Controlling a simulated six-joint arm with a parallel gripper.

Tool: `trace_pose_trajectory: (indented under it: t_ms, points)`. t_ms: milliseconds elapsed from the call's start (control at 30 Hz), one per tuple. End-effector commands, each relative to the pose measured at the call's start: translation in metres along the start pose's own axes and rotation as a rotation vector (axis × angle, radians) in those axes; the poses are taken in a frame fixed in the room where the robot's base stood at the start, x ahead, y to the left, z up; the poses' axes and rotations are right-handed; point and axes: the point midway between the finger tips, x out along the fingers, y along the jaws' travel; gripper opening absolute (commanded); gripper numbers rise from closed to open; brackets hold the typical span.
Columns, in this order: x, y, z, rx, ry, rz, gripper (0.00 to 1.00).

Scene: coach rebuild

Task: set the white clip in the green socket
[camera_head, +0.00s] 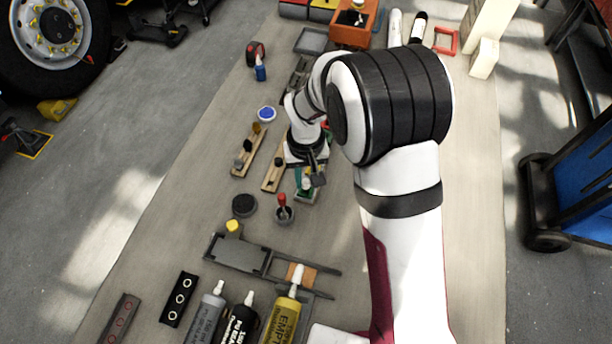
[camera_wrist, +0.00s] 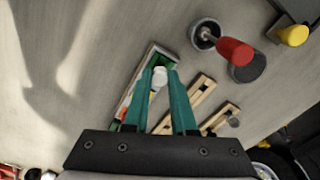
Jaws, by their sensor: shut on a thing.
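My gripper (camera_wrist: 162,74) has green fingers and is shut on the white clip (camera_wrist: 160,76), a small pale piece between the fingertips in the wrist view. The green socket (camera_wrist: 149,60) is a green-lined recess in a pale-framed block, directly behind and below the clip in that view. The left finger covers part of it. In the head view my gripper (camera_head: 309,176) points down over the green socket (camera_head: 307,196), and the clip is too small and covered to make out clearly. I cannot tell whether the clip touches the socket or is apart from it.
Wooden strips (camera_head: 248,152) lie to the left. Tubes (camera_head: 284,316) lie at the front. Bare bench shows at the left.

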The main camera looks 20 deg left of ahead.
Motion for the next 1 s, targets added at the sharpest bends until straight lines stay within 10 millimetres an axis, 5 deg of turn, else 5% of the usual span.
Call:
trace_pose_trajectory:
  t_ms: [1000]
  points:
    - [0.0096, 0.0, 0.0, 0.0, 0.0, 0.0, 0.0]
